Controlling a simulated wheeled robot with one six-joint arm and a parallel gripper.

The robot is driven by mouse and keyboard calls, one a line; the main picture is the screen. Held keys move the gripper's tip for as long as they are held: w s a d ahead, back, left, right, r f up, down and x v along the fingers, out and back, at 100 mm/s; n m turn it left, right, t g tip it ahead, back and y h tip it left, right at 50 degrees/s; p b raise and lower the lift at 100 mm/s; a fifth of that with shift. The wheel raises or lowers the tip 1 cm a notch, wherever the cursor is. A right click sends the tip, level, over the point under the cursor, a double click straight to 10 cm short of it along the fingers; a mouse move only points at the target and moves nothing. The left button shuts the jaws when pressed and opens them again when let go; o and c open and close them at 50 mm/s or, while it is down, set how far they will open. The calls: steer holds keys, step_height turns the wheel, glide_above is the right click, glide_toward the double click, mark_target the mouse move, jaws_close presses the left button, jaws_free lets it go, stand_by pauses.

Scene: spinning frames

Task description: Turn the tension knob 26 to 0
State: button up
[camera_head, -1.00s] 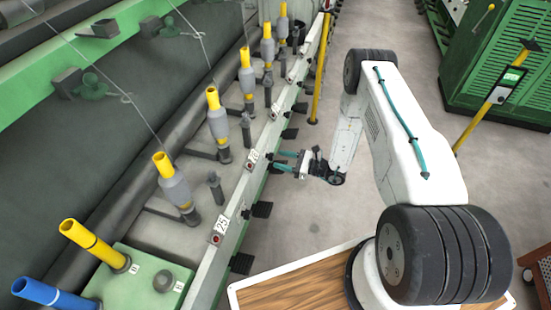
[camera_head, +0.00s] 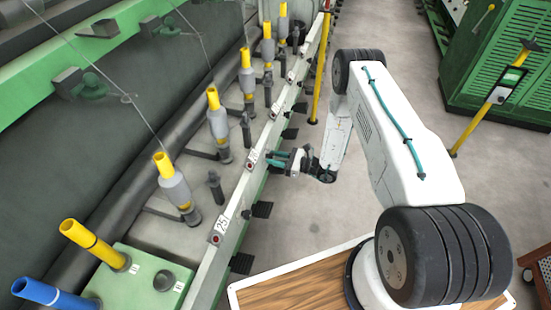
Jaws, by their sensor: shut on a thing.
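The number plate beside my fingers, which looks like 26 (camera_head: 252,157), is on the long pale rail; its digits are too small to read surely. A small red spot (camera_head: 249,166) shows just below it. My gripper (camera_head: 268,159) is at the rail's outer face, its teal fingers pointing left. It is shut on a small part there, most likely tension knob 26. The fingers hide that part, so its pointer and setting cannot be seen.
Plate 25 (camera_head: 222,224) is nearer on the same rail. Dark pedals (camera_head: 262,209) stick out below the rail. Upright spindles with yellow tubes (camera_head: 217,120) stand behind it. A yellow post (camera_head: 320,75) stands beyond my gripper. Open floor (camera_head: 300,212) lies to the right.

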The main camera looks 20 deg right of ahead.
steer(key=shift+n, duration=0.3)
steer(key=n, duration=0.9)
steer(key=shift+d, duration=0.1)
stand_by(0.5)
steer(key=o, duration=1)
steer(key=shift+c, duration=0.2)
steer(key=v, duration=0.8)
steer(key=shift+w, duration=0.1)
